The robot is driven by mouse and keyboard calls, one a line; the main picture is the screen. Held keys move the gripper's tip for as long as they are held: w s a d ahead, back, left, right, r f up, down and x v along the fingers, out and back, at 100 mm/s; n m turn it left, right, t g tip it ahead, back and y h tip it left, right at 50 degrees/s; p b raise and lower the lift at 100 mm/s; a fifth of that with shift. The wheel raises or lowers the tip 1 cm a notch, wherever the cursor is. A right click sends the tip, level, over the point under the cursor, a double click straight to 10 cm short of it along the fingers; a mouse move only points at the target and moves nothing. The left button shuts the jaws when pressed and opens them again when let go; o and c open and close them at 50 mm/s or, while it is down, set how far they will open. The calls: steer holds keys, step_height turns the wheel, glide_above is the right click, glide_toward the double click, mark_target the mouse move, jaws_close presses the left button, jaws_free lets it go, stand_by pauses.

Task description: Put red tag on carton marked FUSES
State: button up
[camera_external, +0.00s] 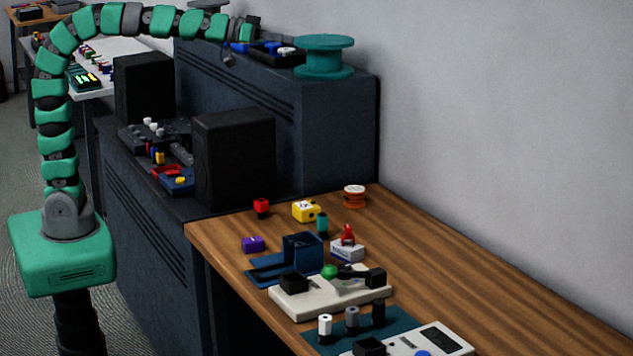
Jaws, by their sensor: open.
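A small white carton (347,252) with dark marking stands on the wooden bench; the marking is too small to read. A small red piece (347,234) shows at its top and appears to rest on it. Another small red piece (261,207) stands at the bench's back left. I cannot tell for certain which is the red tag. A yellow box (306,211) with dark marks is nearby. My gripper (253,36) is at the end of the arched green arm, above the tall dark cabinet, far from the carton. It is small here and appears empty.
A teal spool (324,56) and a dark tray (275,54) sit on the cabinet near my gripper. Black speakers (234,158) stand below. A purple block (253,244), orange spool (354,196) and beige device (325,297) are on the bench. Its right side is clear.

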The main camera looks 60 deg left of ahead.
steer(key=s+a+r+n+y, duration=0.1)
steer(key=s+a+r+y, duration=0.1)
steer(key=a, duration=0.6)
steer(key=s+a+r+n+y, duration=0.1)
steer(key=s+a+r+y, duration=0.1)
steer(key=s+a+r, duration=0.3)
steer(key=s+a+r+n+t+y, duration=0.1)
steer(key=s+a+r, duration=0.3)
steer(key=a, duration=0.6)
step_height(320, 180, up, 2)
steer(key=shift+a+r+y, duration=0.25)
steer(key=shift+a+y, duration=0.05)
steer(key=shift+y, duration=0.5)
